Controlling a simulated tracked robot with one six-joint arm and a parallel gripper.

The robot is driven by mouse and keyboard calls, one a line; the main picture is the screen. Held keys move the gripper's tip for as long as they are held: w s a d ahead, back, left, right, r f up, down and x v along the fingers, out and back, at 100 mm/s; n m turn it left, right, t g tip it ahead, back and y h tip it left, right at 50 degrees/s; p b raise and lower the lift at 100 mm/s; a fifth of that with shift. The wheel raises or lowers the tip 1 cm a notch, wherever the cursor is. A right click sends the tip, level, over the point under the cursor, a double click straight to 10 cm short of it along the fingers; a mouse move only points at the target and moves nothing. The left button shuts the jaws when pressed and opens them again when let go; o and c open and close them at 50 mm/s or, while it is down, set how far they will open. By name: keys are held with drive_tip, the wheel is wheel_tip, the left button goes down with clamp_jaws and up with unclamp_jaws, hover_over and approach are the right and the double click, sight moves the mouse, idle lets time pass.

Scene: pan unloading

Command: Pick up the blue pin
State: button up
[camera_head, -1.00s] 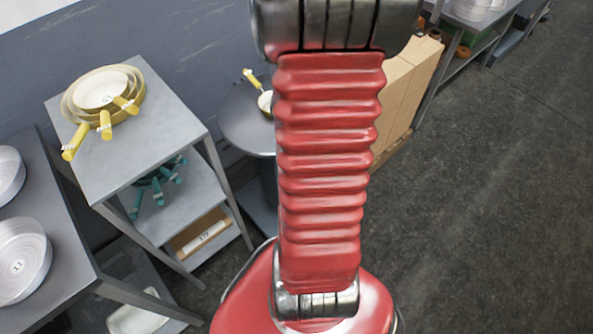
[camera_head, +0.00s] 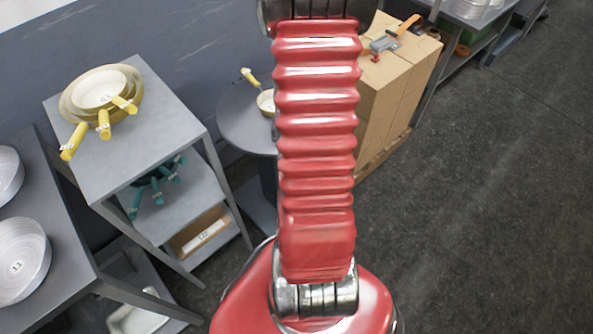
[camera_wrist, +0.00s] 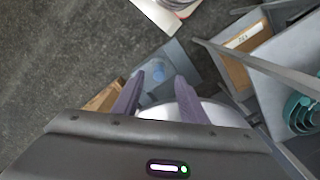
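I cannot make out a clear blue pin. My gripper (camera_wrist: 159,75) shows two purple fingers spread apart, with nothing visibly held. It is out of the head view. A pale round surface lies below the right finger, partly hidden by my gripper.
Yellow-handled pans (camera_head: 100,90) sit stacked on the grey shelf unit (camera_head: 165,125). A small yellow-handled pan (camera_head: 265,102) is on the round table (camera_head: 240,120), partly behind my arm. Cardboard boxes (camera_head: 395,95) stand at right, with a tape dispenser (camera_head: 385,42) on top.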

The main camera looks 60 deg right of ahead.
drive_tip(key=shift+d+f, duration=0.15)
drive_tip(key=shift+f, duration=2.45)
drive_tip(key=shift+c, duration=0.3)
clamp_jaws()
